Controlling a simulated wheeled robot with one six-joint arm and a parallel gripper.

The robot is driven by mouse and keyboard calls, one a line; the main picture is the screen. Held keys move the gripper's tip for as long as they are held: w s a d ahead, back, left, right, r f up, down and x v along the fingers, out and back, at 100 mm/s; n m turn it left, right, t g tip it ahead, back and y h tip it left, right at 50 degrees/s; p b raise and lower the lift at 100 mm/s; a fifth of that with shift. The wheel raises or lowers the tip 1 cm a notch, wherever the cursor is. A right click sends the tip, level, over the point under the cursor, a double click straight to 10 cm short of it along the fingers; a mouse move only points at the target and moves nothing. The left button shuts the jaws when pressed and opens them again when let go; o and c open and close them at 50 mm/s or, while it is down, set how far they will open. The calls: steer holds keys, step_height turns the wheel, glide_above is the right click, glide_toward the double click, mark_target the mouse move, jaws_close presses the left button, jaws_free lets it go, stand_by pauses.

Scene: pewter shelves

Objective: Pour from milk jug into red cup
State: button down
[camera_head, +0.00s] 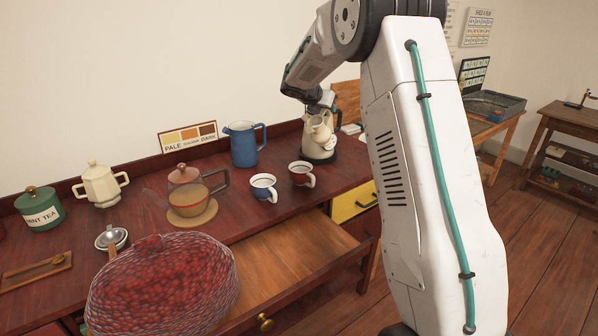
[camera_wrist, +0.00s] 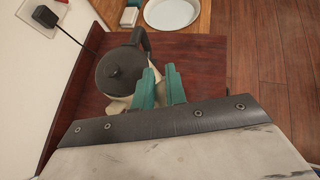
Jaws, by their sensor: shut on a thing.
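In the wrist view, a cream part (camera_wrist: 117,104) shows beside my teal fingers (camera_wrist: 161,86). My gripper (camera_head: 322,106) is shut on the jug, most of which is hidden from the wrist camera. The red cup (camera_head: 301,174), dark red outside and pale inside, stands upright on the table, left of and nearer the camera than the jug.
A dark-lidded kettle (camera_wrist: 122,70) stands close by the fingers. A blue-and-white cup (camera_head: 263,187), blue pitcher (camera_head: 243,145) and glass teapot (camera_head: 188,194) stand left of the red cup. An open drawer (camera_head: 310,247) juts out in front, with a large red netted object (camera_head: 165,288) nearby.

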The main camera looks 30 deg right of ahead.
mark_target(323, 127)
steer(key=shift+s+a+f+h+p, duration=0.15)
steer(key=shift+a+f+h+p, duration=0.35)
steer(key=shift+f, duration=0.4)
steer(key=shift+s+a+r+t+h+p, duration=0.2)
steer(key=shift+a+h+p, duration=0.15)
steer(key=shift+p, duration=0.2)
steer(key=shift+s+a+r+t+h+p, duration=0.15)
steer(key=shift+a+t+h+p, duration=0.1)
steer(key=shift+a+p, duration=0.25)
stand_by(1.0)
